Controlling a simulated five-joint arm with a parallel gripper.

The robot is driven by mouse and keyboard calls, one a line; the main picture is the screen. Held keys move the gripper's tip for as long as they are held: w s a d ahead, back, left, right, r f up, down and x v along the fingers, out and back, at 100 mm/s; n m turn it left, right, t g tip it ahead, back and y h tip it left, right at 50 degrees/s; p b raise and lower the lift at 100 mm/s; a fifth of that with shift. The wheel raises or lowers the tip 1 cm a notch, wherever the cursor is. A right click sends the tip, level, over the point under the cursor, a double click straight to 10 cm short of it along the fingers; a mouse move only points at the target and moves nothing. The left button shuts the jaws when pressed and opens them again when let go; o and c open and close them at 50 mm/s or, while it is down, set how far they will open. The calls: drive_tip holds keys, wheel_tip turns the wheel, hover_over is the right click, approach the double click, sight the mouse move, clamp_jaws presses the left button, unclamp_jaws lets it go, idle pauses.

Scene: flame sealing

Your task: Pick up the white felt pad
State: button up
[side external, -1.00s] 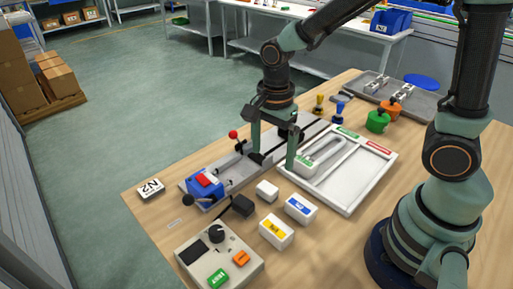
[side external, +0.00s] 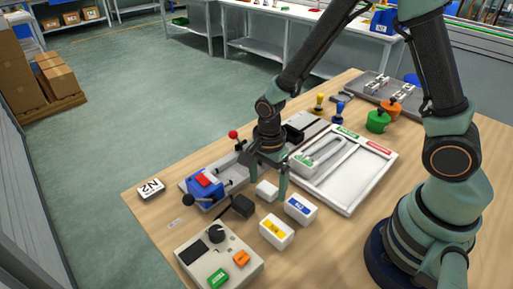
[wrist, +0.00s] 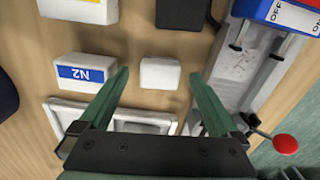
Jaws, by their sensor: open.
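The white felt pad (side external: 266,191) is a small white block lying on the wooden table, between the blue machine and the white blocks with coloured labels. In the wrist view the pad (wrist: 160,73) shows whole, between the two fingertips in the picture. My gripper (side external: 265,180) is open and points down, close behind the pad in the side view. In the wrist view my gripper (wrist: 158,76) has a gap on both sides of the pad. The fingers do not visibly touch it, and I cannot tell their exact height above the table.
The N2-labelled white block (wrist: 82,73) lies left of the pad in the wrist view. A black block (wrist: 182,13) and the metal fixture (wrist: 240,60) with a red-knobbed lever (wrist: 285,144) stand close by. The white divided tray (side external: 350,190) is at the right in the side view.

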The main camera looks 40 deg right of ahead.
sight(267, 187)
drive_tip(key=shift+f, duration=0.85)
drive_tip(key=c, duration=1.4)
drive_tip(key=shift+c, duration=0.2)
drive_tip(key=shift+r, duration=0.1)
wheel_tip(267, 187, up, 20)
drive_tip(key=o, duration=0.8)
drive_tip(key=c, duration=0.8)
